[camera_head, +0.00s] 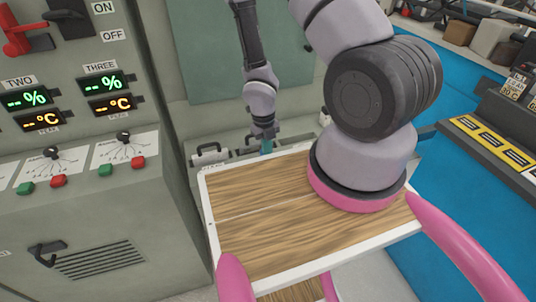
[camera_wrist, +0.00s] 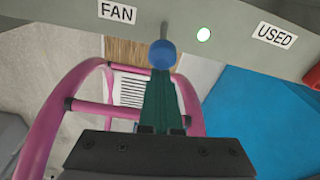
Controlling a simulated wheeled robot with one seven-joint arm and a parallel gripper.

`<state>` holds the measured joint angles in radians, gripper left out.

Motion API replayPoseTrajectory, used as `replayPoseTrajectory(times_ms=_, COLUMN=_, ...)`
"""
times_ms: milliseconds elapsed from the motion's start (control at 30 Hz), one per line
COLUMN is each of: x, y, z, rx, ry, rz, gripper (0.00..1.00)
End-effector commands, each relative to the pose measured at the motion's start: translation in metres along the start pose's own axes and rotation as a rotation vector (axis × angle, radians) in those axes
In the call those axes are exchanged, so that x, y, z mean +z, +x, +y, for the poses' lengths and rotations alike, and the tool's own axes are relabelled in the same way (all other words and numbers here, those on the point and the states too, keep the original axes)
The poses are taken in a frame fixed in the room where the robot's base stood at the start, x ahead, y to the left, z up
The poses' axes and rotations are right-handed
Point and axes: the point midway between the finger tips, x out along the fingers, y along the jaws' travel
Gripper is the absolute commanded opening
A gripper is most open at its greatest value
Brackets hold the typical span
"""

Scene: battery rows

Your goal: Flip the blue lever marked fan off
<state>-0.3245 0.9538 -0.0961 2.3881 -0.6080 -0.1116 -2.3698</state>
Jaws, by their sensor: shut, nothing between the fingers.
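The blue lever knob (camera_wrist: 162,55) is a round ball on a thin grey stem that rises to a grey-green panel edge in the wrist view. A white label reading FAN (camera_wrist: 117,12) is up and left of it. My gripper (camera_wrist: 161,78) has its dark teal fingers together, with nothing seen between them. The fingertips are right at the underside of the knob in the picture; I cannot tell whether they touch it. In the head view my gripper (camera_head: 266,147) points down just beyond the wooden top, and the lever cannot be made out there.
A round white light (camera_wrist: 203,34) and a USED label (camera_wrist: 275,36) are right of the lever. A grey control cabinet (camera_head: 80,215) with displays, knobs and a red lever (camera_head: 22,40) stands left. A yellow-edged slotted rack (camera_head: 492,142) is at right. Blue floor lies below it.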

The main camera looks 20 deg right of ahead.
Motion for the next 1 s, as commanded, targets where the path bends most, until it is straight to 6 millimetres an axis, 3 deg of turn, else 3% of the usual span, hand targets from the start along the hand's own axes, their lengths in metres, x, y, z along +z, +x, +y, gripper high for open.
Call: replayPoseTrajectory(times_ms=1000, x=0.0079, y=-0.0064, z=-0.0019, rx=0.023, ry=-0.002, rz=0.130, gripper=0.00)
